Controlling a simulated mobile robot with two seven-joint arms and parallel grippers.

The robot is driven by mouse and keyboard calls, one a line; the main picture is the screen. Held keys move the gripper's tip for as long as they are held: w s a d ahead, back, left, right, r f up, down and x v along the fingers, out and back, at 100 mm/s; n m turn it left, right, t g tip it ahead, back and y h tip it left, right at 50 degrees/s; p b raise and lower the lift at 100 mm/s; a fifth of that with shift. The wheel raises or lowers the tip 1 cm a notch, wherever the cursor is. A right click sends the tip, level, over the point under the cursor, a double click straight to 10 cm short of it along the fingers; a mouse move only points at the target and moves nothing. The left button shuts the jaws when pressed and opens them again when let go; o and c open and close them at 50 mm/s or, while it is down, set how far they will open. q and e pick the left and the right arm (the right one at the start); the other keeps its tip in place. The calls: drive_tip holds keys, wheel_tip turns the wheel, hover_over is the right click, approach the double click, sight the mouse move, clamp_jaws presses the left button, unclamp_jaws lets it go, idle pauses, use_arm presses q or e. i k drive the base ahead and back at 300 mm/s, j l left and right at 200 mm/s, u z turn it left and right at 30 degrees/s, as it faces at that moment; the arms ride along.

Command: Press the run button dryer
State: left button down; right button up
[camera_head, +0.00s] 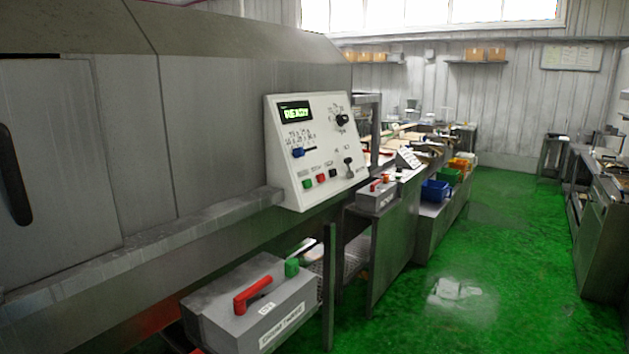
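The dryer's white control panel (318,150) is fixed to the side of a large grey machine (215,120). Its small screen (296,112) reads what looks like READY in green. Along its lower part sit a green button (307,184), a red button (320,178) and a dark button (333,173); their labels are too small to read. Neither of my grippers is in view.
A grey box (225,311) with a red handle (253,294) and a green knob (291,267) stands low in front of the machine. A smaller grey box (376,198) is beyond the panel. Benches line the right (601,220).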

sight(307, 183)
drive_tip(key=i+l+u, duration=0.1)
drive_tip(key=i+l, duration=0.15)
drive_tip(key=l, duration=0.2)
drive_tip(key=i+l+u, duration=0.1)
drive_tip(key=i+l, duration=0.15)
drive_tip(key=l, duration=0.2)
drive_tip(key=i+l+u, duration=0.1)
drive_tip(key=l, duration=0.4)
drive_tip(key=i+l+u, duration=0.1)
drive_tip(key=i+l, duration=0.2)
drive_tip(key=l, duration=0.2)
drive_tip(key=i+l+u, duration=0.1)
drive_tip(key=l, duration=0.45)
drive_tip(key=i+l+u, duration=0.1)
drive_tip(key=i+l, duration=0.15)
drive_tip(key=l, duration=0.3)
drive_tip(key=i+l+u, duration=0.1)
drive_tip(key=l, duration=0.45)
drive_tip(key=i+l+u, duration=0.1)
drive_tip(key=l, duration=0.45)
drive_tip(key=i, duration=0.1)
